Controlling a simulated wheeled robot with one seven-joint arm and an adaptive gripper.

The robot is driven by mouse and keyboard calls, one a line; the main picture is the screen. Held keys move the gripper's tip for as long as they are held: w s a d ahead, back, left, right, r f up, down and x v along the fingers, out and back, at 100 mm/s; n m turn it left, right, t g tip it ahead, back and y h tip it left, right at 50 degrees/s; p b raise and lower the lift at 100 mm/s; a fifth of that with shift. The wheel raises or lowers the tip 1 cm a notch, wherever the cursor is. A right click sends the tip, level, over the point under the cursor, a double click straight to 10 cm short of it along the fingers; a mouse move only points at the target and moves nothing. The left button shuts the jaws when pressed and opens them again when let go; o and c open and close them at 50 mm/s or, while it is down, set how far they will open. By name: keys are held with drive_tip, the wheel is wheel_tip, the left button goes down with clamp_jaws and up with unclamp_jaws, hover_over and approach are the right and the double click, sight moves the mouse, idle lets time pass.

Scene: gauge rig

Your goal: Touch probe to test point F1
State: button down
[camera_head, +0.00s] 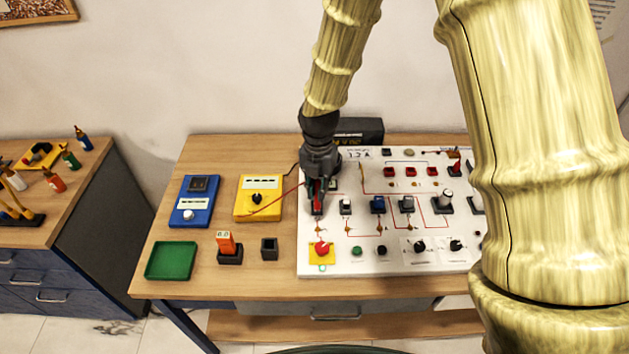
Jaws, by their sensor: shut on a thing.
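My gripper (317,203) points down over the left part of the white panel (386,264). It is shut on a red probe (319,188), which shows between the dark fingers. A thin red lead (277,201) runs from the yellow meter (258,198) to the gripper. The probe's tip is hidden or too small to make out, so I cannot tell whether it touches the panel. Small test points lie along the red lines on the panel, one of them (348,229) below a switch. Their labels are too small to read, so I cannot tell which is F1.
Switches and knobs crowd the panel, with a red knob on a yellow plate (314,260) at its front left. A black box (360,131) stands behind. A blue meter (195,202), green tray (153,272), orange device (226,242) and black holder (269,249) stand left.

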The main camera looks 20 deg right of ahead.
sight(318, 207)
drive_tip(key=f, duration=0.1)
drive_tip(key=f+b, duration=0.1)
drive_tip(key=f, duration=0.1)
drive_tip(key=shift+w+f, duration=0.2)
drive_tip(key=shift+f, duration=0.05)
drive_tip(key=shift+s+f, duration=0.1)
drive_tip(key=shift+f, duration=0.15)
wheel_tip(318, 207, down, 4)
drive_tip(key=shift+s+r+b, duration=0.15)
drive_tip(key=shift+r+b, duration=0.1)
drive_tip(key=shift+b, duration=0.65)
drive_tip(key=shift+s+r, duration=0.15)
drive_tip(key=shift+s, duration=0.25)
drive_tip(key=shift+w+f, duration=0.2)
drive_tip(key=shift+w, duration=0.05)
drive_tip(key=shift+s+r, duration=0.1)
drive_tip(key=shift+s, duration=0.05)
